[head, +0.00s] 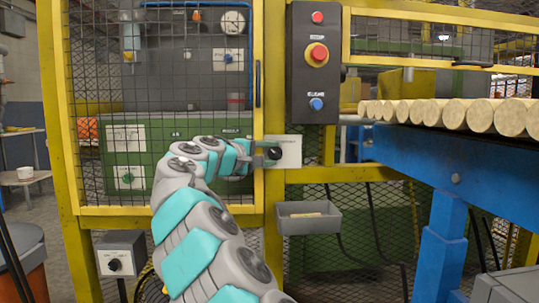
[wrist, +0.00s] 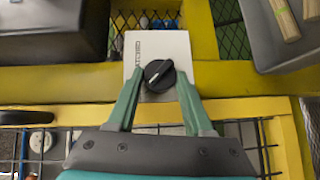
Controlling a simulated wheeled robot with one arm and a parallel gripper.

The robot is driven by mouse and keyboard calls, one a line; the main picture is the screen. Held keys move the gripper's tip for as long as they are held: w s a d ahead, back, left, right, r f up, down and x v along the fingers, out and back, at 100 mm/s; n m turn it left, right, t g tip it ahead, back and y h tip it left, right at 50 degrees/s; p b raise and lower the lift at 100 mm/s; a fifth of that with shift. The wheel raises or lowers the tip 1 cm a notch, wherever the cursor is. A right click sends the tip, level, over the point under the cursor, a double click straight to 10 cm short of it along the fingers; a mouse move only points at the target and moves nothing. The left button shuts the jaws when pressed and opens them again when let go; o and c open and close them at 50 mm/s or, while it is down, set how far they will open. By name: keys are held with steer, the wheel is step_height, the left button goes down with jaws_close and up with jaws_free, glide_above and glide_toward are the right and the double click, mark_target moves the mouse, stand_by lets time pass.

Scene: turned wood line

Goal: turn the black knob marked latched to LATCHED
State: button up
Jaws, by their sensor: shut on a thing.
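The black knob (wrist: 159,75) sits on a pale plate (wrist: 165,45) fixed to the yellow frame. Its pointer mark slants. Small lettering runs along the plate but is too blurred to read surely. The plate also shows in the head view (head: 291,151), with the knob (head: 275,153) at the tip of my arm. My gripper (wrist: 160,82) has its two green fingers on either side of the knob and is shut on it. In the head view my gripper (head: 266,153) reaches the plate from the left, and the fingers partly hide the knob.
A dark control box (head: 313,62) with red and blue buttons stands above the plate. A grey bin (head: 308,226) hangs below. The mesh door (head: 160,200) is at left. A blue conveyor (head: 415,155) carries logs at right. Another knob box (head: 122,254) is lower left.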

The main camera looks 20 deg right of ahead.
jaws_close()
steer(key=shift+a+r+m+y+p, duration=0.1)
steer(key=shift+r+m+y+p, duration=0.2)
steer(key=shift+y+p, duration=0.35)
steer(key=shift+m+y+p, duration=0.45)
steer(key=shift+m+p, duration=0.05)
steer(key=shift+m, duration=0.1)
steer(key=o, duration=1.2)
jaws_free()
steer(key=shift+f, duration=0.1)
steer(key=shift+v, duration=3.9)
steer(key=shift+w, duration=0.1)
